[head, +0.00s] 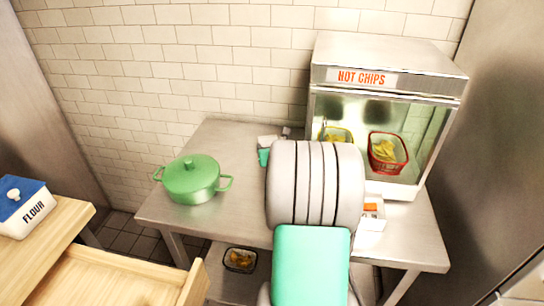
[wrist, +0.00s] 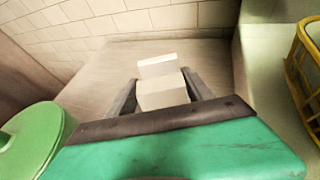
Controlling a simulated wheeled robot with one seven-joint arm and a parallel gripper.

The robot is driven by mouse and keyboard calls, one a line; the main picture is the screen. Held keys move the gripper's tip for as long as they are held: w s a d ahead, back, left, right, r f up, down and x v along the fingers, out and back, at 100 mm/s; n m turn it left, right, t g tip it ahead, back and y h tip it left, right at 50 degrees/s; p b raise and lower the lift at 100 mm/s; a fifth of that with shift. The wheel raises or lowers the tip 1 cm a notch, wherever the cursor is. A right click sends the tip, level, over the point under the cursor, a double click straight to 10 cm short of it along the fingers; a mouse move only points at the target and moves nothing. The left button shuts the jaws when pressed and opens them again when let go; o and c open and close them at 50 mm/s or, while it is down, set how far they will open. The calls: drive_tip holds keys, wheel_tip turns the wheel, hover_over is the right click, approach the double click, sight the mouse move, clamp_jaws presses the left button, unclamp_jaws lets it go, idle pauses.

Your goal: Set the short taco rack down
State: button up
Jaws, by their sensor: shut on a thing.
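The short taco rack (wrist: 162,92) is a small off-white piece with an upright back panel. It sits between the two dark fingers of my gripper (wrist: 160,84), which is shut on it. In the head view the rack (head: 267,141) is a small pale shape over the back middle of the steel table (head: 222,143), just left of my arm. My gripper (head: 276,138) is mostly hidden there by my arm. The tabletop shows close beyond the rack in the wrist view; I cannot tell whether the rack touches it.
A green lidded pot (head: 192,180) stands on the table at left. A hot chips warmer (head: 388,75) stands at right, with a red basket (head: 388,153) and a yellow basket (head: 337,133) inside. An orange-and-white box (head: 371,213) is partly behind my arm. Tabletop between pot and arm is clear.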

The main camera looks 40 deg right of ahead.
drive_tip(key=shift+w+d+f, duration=0.3)
drive_tip(key=shift+w+f, duration=0.05)
drive_tip(key=shift+f, duration=0.15)
drive_tip(key=shift+w+d+f, duration=0.25)
drive_tip(key=shift+w+f, duration=0.05)
drive_tip(key=shift+f, duration=0.15)
drive_tip(key=f, duration=0.3)
drive_tip(key=shift+w+d+f+p, duration=0.2)
drive_tip(key=shift+w+f+p, duration=0.1)
drive_tip(key=shift+f+p, duration=0.1)
drive_tip(key=shift+f, duration=0.15)
drive_tip(key=o, duration=1.5)
drive_tip(key=shift+s, duration=0.1)
